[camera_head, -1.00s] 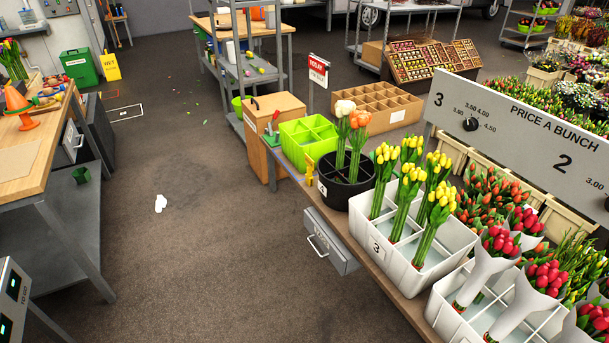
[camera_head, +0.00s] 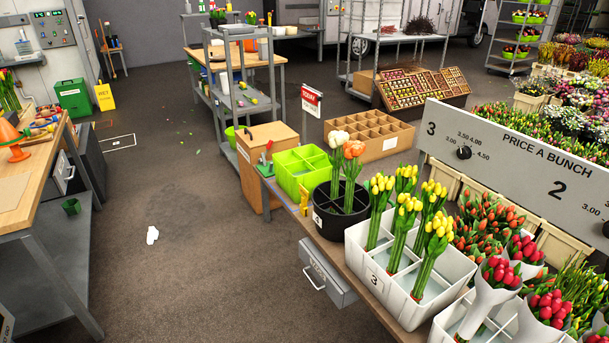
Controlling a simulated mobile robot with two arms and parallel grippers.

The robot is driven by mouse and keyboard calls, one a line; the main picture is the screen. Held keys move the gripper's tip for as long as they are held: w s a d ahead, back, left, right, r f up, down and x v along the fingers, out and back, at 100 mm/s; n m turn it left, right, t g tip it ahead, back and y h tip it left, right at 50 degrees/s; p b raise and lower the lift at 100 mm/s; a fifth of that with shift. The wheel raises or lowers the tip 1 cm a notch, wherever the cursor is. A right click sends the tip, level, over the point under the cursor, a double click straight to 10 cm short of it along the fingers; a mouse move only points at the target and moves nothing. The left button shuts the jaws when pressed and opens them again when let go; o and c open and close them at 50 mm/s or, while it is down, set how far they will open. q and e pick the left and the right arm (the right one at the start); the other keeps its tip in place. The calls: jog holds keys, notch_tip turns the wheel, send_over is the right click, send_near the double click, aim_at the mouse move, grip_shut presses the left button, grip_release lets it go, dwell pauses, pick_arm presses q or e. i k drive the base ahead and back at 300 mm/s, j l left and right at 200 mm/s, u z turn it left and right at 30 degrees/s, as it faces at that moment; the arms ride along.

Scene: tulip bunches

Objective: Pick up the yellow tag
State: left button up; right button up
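A small yellow upright piece, which looks like the yellow tag (camera_head: 304,200), stands on the wooden sales bench (camera_head: 357,258). It is at the bench's left edge, between the green divided crate (camera_head: 290,182) and the black round pot (camera_head: 327,226). It is small, so I cannot tell its exact shape or any writing on it. Neither of my grippers shows in the head view.
The black pot holds white and orange tulips. A white crate (camera_head: 404,309) marked 3 holds several yellow bunches. A grey drawer (camera_head: 327,273) hangs under the bench. A white scrap (camera_head: 152,235) lies on the otherwise open floor (camera_head: 190,270) left of the bench.

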aim_at(303, 209)
jog(key=i+j+z, duration=0.1)
jog(key=i+j, duration=0.75)
